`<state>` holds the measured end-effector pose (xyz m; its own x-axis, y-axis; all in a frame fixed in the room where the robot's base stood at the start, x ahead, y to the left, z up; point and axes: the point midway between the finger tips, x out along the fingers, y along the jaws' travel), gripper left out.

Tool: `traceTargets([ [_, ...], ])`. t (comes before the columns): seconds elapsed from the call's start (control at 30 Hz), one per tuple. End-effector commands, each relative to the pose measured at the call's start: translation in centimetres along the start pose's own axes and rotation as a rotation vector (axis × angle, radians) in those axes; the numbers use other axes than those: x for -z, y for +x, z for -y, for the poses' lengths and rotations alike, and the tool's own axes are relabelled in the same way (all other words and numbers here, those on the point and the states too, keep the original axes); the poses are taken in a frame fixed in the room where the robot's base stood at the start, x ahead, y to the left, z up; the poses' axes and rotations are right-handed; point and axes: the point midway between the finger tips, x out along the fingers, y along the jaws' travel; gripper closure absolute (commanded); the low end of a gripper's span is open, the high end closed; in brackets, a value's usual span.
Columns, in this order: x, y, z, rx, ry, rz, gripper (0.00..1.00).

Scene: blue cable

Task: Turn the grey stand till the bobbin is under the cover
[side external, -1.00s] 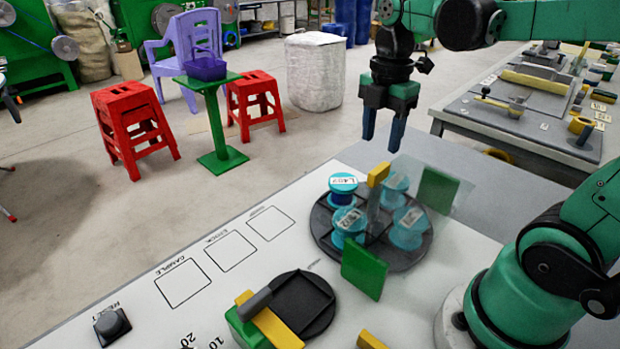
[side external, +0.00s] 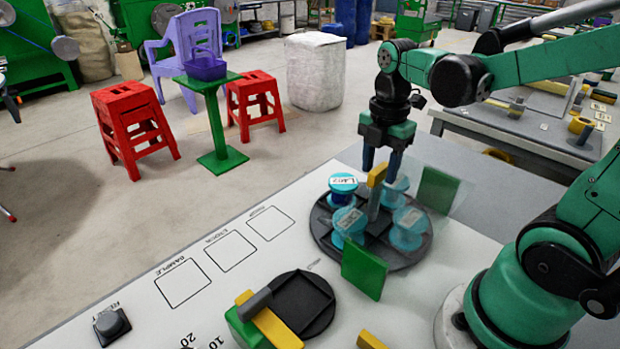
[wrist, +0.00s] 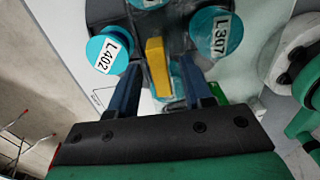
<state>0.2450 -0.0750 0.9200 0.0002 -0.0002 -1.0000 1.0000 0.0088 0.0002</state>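The grey stand (side external: 322,228) is a dark round turntable bearing several teal-topped bobbins. Bobbin L402 (wrist: 110,48) and bobbin L307 (wrist: 216,33) show in the wrist view. In the side view, two bobbins stand on the left (side external: 343,190) in the open. Two on the right (side external: 408,230) show through the clear cover (side external: 452,182), which has green end panels. A yellow handle (side external: 377,175) tops a grey upright on the stand. My gripper (side external: 382,172) is open at the handle; the wrist view shows the handle (wrist: 157,62) between the fingers, contact unclear.
A green panel (side external: 364,268) stands at the stand's front edge, another (side external: 437,190) behind right. A smaller dark turntable (side external: 303,300) with a yellow and grey bar is nearer the camera. Marked squares (side external: 230,252) and a black button (side external: 111,324) lie left on the white table.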

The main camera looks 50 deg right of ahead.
Motion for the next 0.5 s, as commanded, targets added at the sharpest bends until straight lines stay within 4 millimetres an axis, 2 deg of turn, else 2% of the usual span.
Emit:
traceTargets([
  [0.03,0.00,-0.01,0.00,0.000,0.000,0.000,0.73],
  [0.13,0.00,-0.01,0.00,0.000,0.000,0.000,1.00],
  [0.5,0.00,-0.02,0.00,0.000,0.000,0.000,1.00],
])
